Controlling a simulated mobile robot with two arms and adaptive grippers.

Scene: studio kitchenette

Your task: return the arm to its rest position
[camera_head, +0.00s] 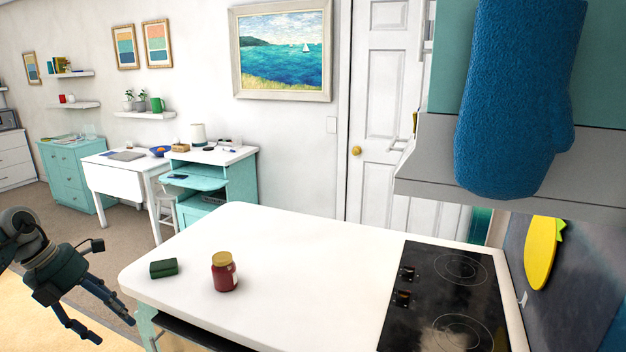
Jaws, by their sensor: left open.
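My left gripper (108,318) is at the lower left, off the left edge of the white counter (290,250). Its fingers are spread apart, with nothing between them. It hangs over the floor and points down to the right. The left arm comes in from the left edge of the picture. My right gripper does not show.
A red jar (224,275) with a yellowish lid and a dark green block (163,268) stand on the counter's left part. A black cooktop (446,300) is at the right. A blue oven mitt (515,100) hangs at the upper right. The counter's middle is clear.

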